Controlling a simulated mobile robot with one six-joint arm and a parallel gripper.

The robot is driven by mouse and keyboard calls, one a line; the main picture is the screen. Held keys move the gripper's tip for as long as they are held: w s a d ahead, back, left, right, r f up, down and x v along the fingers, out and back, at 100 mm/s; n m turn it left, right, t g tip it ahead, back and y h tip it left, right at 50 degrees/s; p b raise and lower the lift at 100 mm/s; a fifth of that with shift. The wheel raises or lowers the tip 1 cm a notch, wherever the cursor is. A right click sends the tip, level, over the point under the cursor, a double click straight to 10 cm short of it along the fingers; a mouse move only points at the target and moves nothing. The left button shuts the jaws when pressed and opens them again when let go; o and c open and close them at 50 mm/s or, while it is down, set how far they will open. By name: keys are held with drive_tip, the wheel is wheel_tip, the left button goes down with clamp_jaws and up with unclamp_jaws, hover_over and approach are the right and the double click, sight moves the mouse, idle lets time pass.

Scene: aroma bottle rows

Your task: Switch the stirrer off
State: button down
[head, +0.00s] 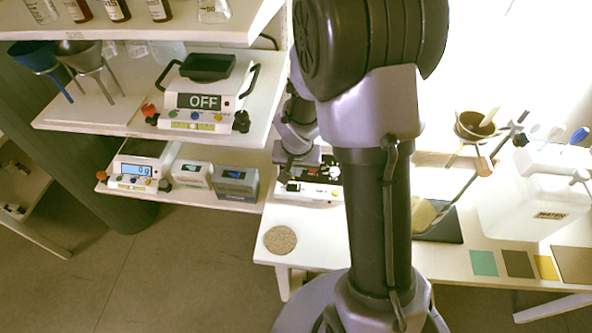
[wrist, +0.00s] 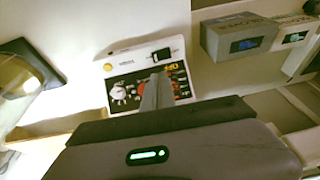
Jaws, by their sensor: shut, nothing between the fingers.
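A white device with a black control panel, which I take for the stirrer (head: 310,193), stands on the bench at the end of my arm. In the head view my gripper (head: 293,184) is small and partly hidden by my arm.
A round cork mat (head: 281,240) lies at the bench's front left. A white water container (head: 535,205) and a funnel stand are at right.

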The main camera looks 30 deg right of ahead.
drive_tip(key=p+v, duration=0.2)
drive_tip(key=v, duration=0.6)
drive_tip(key=s+a+r+n+t+y+b, duration=0.1)
drive_tip(key=s+a+r, duration=0.5)
drive_tip(key=s+r, duration=0.2)
drive_tip(key=s+a+r+n+t+y+b, duration=0.1)
drive_tip(key=s+a+r+y, duration=0.1)
drive_tip(key=s+a+r, duration=0.4)
drive_tip(key=s+r, duration=0.2)
drive_tip(key=s, duration=0.1)
drive_tip(key=shift+s+a+r+t, duration=0.15)
drive_tip(key=shift+a+r+t, duration=0.15)
drive_tip(key=shift+a, duration=0.1)
idle(0.8)
